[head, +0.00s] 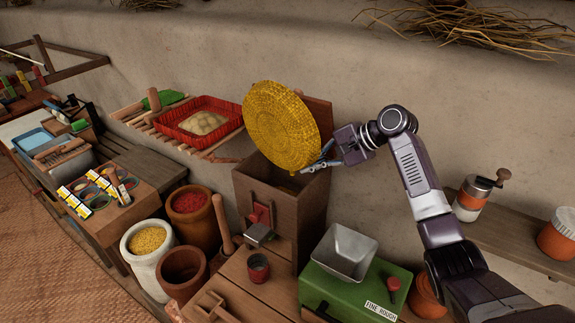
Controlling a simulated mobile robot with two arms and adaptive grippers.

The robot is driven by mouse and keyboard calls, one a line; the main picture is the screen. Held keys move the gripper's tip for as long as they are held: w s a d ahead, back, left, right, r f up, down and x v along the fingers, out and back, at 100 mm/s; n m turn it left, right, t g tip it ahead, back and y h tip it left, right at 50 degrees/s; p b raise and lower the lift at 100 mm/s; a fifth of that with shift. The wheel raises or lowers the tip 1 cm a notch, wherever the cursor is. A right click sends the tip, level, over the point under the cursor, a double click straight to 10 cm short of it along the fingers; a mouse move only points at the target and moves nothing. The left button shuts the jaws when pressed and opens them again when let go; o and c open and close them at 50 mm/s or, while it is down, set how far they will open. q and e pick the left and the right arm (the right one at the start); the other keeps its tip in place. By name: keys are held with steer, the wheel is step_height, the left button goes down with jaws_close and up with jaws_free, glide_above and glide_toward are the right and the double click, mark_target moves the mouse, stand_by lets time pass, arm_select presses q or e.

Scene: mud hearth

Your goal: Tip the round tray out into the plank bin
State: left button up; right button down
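The round tray (281,126) is a yellow woven disc in the middle of the head view. It is tilted steeply, nearly on edge, above the plank bin (262,195). My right gripper (318,163) comes in from the right and is closed on the tray's lower right rim. The plank bin is a brown wooden box with an open top and a raised back board or lid. The tray hides part of its opening, and I cannot see any contents on the tray. My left gripper is not in view.
A green box with a metal hopper (345,252) stands right of the bin. A red basket (204,123) sits on a slatted rack to the left. Pots of yellow grain (147,241) and red grain (190,203) stand front left. A shelf with a grinder (474,196) is at right.

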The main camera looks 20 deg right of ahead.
mark_target(294, 170)
steer(key=shift+n+t+h, duration=0.3)
steer(key=shift+n+h, duration=0.2)
steer(key=shift+h, duration=0.3)
steer(key=a, duration=0.4)
steer(key=shift+s+a, duration=0.1)
steer(key=shift+a, duration=0.3)
steer(key=shift+f+n+t+h, duration=0.25)
steer(key=shift+n+t+h, duration=0.15)
steer(key=shift+h, duration=0.3)
steer(key=shift+d, duration=0.35)
steer(key=a+n+t+h, duration=0.1)
steer(key=s+a+n+t+h, duration=0.1)
steer(key=a+r+h, duration=0.1)
steer(key=h, duration=0.1)
steer(key=shift+s+n+t, duration=0.25)
steer(key=shift+n+t, duration=0.15)
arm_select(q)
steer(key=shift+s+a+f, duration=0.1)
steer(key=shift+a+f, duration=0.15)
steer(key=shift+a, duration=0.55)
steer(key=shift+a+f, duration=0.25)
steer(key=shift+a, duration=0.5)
arm_select(e)
steer(key=s+a+r+n+t+h, duration=0.2)
steer(key=a+r+h, duration=0.1)
steer(key=a+r, duration=0.1)
steer(key=shift+s+a+r+n+t, duration=0.2)
steer(key=shift+r+n+t, duration=0.15)
steer(key=shift+r, duration=0.4)
